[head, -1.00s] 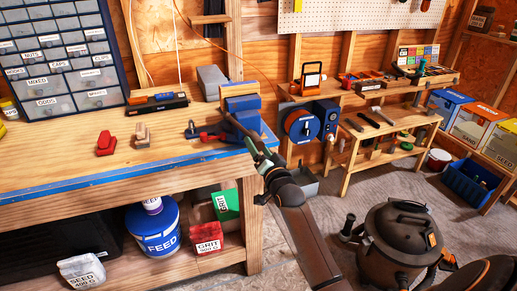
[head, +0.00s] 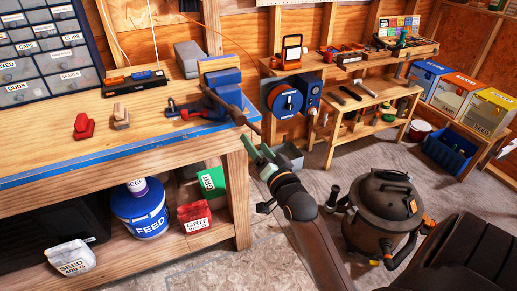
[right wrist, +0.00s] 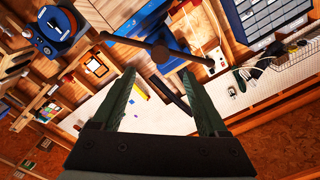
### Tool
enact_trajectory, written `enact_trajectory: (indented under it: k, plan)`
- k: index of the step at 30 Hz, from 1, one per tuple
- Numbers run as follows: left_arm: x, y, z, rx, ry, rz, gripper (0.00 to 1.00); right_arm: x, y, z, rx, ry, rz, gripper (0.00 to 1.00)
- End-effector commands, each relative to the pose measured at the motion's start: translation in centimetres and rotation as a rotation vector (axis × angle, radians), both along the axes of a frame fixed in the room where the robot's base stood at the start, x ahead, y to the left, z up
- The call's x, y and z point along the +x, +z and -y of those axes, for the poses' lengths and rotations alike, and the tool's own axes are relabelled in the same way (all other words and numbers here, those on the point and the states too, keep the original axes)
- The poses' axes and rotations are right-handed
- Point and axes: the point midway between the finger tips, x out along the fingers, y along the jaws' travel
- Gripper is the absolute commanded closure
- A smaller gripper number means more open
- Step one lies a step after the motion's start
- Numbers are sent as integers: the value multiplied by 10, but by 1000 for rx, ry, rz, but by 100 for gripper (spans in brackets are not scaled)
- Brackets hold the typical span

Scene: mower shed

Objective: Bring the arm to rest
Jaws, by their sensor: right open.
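My right gripper (head: 254,153) has green fingers and stands off the front right corner of the workbench, below the end of a dark bar (head: 233,107). The bar lies at the blue vise (head: 220,80) and sticks out past the bench edge. In the right wrist view my gripper (right wrist: 163,92) is open, with nothing between the fingertips. The dark bar (right wrist: 158,52) and its round hub show beyond the fingertips there, apart from them. My right arm reaches up from the bottom of the head view. My left gripper is not in view.
The workbench (head: 60,140) carries a red block (head: 84,127) and a tan block (head: 121,117). A shop vacuum (head: 384,212) stands right of my arm. A grey bin (head: 289,156) sits behind the gripper. Bare floor (head: 345,172) lies between bench and shelves.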

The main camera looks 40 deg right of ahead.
Motion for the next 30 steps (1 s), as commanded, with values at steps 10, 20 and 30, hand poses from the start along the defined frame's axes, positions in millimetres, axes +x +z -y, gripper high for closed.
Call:
enact_trajectory:
  k: [10,20,30]
  plan:
    - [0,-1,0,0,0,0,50,-7,0,-2,0,0,0,24]
    - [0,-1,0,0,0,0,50,-7,0,-2,0,0,0,24]
    - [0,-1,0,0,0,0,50,-47,-117,-71,-246,200,-313,24]
